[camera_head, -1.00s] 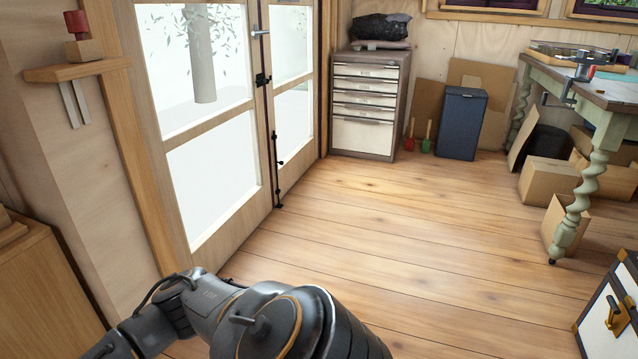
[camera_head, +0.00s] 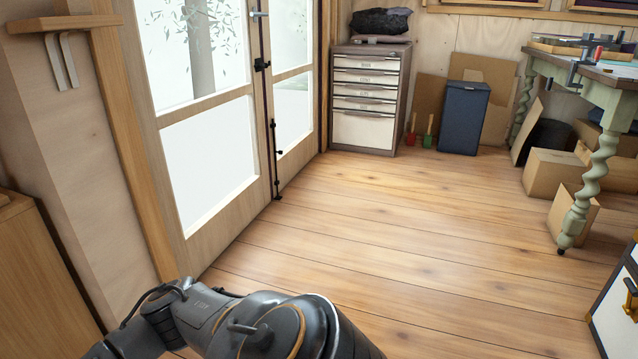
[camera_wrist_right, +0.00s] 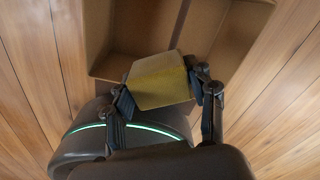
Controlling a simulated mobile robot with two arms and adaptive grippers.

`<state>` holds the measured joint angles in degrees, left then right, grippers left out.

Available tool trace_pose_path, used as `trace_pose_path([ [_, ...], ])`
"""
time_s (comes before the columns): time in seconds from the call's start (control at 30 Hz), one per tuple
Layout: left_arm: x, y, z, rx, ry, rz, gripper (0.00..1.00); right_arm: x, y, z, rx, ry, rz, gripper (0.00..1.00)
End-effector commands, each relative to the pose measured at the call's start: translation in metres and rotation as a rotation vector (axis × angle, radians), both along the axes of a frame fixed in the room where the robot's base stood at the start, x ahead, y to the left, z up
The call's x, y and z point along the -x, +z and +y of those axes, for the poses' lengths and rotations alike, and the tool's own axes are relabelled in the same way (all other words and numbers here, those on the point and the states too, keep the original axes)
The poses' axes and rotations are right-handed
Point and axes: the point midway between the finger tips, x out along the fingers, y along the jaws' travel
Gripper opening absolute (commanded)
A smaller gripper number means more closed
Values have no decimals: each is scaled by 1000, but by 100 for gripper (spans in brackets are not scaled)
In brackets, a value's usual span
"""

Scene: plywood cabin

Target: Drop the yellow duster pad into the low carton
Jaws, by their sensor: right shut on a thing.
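The yellow duster pad (camera_wrist_right: 160,82) is held in my right gripper (camera_wrist_right: 160,98), seen in the right wrist view. The fingers are shut on it from both sides. An open brown carton (camera_wrist_right: 118,66) lies beyond the pad at the top of that view, with its inside showing. The pad covers part of the carton's near edge in the picture. I cannot tell how high the pad is above it. Neither the pad nor this carton shows in the head view. There my arm covers the bottom edge, and no gripper is visible.
In the head view the plank floor (camera_head: 400,240) is clear in the middle. Glass doors (camera_head: 210,160) are at left, a drawer cabinet (camera_head: 366,100) and blue bin (camera_head: 464,118) at the back. Cardboard boxes (camera_head: 550,173) sit by the green table leg (camera_head: 590,185); a white case (camera_head: 615,315) stands lower right.

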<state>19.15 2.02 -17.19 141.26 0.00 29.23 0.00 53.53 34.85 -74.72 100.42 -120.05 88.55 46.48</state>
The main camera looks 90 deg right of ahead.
Motion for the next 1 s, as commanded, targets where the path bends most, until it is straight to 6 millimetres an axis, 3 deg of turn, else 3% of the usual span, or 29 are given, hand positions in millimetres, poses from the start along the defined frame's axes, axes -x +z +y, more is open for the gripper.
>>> trace_pose_path([
  [0.33, 2, 2, 0, -1, 1, -11, 40, 0, -4, 0, 0, 0, -1, 26],
  [0.37, 2, 2, 0, -1, 1, -11, 40, 0, -4, 0, 0, 0, -1, 58],
  [0.5, 2, 2, 0, -2, 1, -11, 40, 0, -4, 0, 0, 0, -1, 82],
  [0.83, 2, 2, 0, -1, 0, -9, 40, 0, -2, 0, 0, 0, -1, 82],
  [1.0, 2, 2, 0, -1, 0, -9, 40, -2, 16, 0, -2, 0, -5, 82],
])
